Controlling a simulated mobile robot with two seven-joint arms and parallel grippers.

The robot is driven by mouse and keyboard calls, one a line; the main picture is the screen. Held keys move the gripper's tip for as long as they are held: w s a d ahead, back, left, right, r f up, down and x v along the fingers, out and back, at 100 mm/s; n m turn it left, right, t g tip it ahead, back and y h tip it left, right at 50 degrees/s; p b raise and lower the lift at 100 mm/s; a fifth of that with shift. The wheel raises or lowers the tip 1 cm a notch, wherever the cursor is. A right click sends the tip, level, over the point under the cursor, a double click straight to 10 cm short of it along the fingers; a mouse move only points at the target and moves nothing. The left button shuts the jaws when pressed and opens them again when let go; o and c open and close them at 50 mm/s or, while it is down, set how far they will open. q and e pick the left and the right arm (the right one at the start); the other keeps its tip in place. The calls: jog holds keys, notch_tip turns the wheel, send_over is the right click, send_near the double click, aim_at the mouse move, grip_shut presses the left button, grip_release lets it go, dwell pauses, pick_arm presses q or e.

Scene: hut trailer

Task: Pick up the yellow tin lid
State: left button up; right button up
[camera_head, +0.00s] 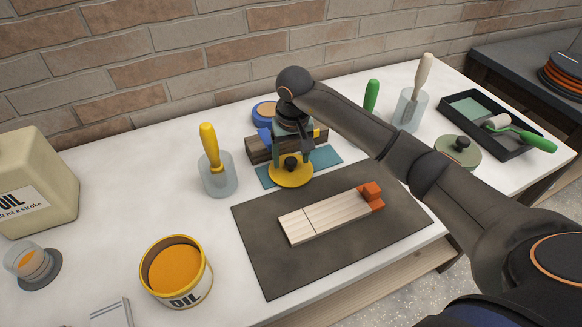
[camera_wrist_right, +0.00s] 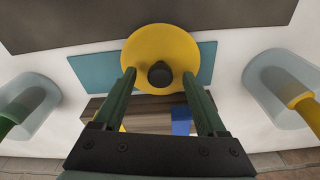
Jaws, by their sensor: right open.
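The yellow tin lid (camera_head: 291,176) is a round disc with a dark knob, lying partly over a blue-green sheet beyond the dark mat. It also shows in the right wrist view (camera_wrist_right: 185,45), with its knob between the fingertips. My right gripper (camera_head: 290,154) points down over the lid and is open. In the right wrist view its two green fingers (camera_wrist_right: 159,76) flank the knob with a gap on each side. How far the tips are above the lid is hard to tell. My left gripper is not in view.
A wooden block (camera_head: 257,150) and a blue round tin (camera_head: 265,112) stand behind the lid. A cup with a yellow-handled tool (camera_head: 217,178) stands left. An open oil tin (camera_head: 175,272) is front left. The dark mat (camera_head: 270,268) bears pale boards and an orange block.

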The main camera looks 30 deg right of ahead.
grip_shut()
dwell(0.5)
